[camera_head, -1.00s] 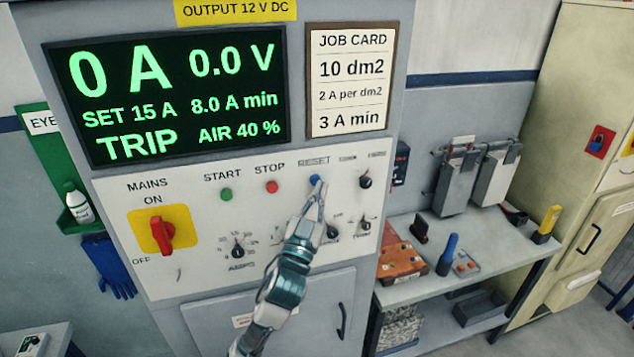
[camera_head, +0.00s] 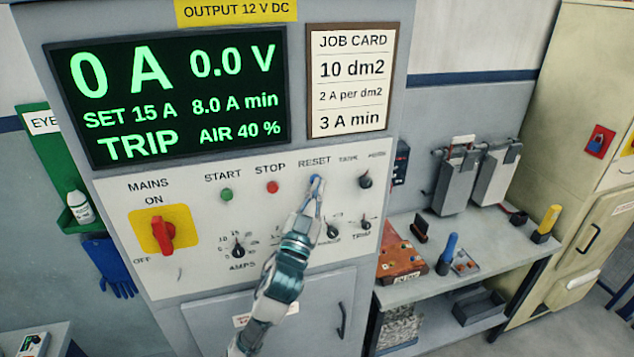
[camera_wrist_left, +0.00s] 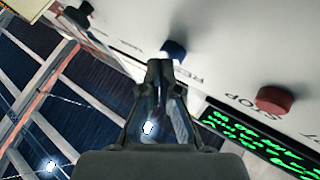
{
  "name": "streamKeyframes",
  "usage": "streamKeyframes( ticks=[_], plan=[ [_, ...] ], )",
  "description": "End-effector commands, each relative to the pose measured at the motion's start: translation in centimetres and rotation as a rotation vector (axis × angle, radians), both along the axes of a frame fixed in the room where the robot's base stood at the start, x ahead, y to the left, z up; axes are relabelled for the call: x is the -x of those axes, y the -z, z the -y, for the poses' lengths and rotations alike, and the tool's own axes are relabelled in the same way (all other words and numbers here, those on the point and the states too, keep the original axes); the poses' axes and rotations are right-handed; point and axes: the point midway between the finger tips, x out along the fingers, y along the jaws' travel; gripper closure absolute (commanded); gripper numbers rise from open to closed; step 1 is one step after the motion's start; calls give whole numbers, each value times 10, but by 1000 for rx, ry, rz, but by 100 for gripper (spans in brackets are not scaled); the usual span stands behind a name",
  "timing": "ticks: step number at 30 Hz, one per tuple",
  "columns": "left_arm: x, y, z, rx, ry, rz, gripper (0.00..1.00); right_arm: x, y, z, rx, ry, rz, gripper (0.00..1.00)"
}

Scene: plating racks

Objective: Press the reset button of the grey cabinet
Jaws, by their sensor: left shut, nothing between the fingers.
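The grey cabinet (camera_head: 350,215) has a white control panel with a blue button under the label RESET (camera_head: 316,179). My left gripper (camera_head: 315,192) is shut and empty, its fingertips at the lower edge of that button. In the left wrist view the blue button (camera_wrist_left: 173,48) is just beyond the shut fingertips (camera_wrist_left: 160,66); I cannot tell whether they touch it. The display (camera_head: 170,95) reads TRIP, 0 A and 0.0 V. My right gripper is not in view.
A red STOP button (camera_head: 272,187) and green START button (camera_head: 226,195) are left of the blue button. Black knobs, such as one at the right (camera_head: 365,181), sit around it. A red mains switch (camera_head: 158,233) is at the left. A bench (camera_head: 440,265) stands to the right.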

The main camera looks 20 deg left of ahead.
Motion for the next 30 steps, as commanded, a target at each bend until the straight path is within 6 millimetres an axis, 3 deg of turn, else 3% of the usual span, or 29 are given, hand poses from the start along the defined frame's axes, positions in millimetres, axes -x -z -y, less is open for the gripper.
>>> streamKeyframes(
  ticks=[21,30],
  plan=[
    [-5,0,-3,0,0,0,100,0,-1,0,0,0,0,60],
    [4,0,4,2,1,0,100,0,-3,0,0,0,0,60]
  ],
)
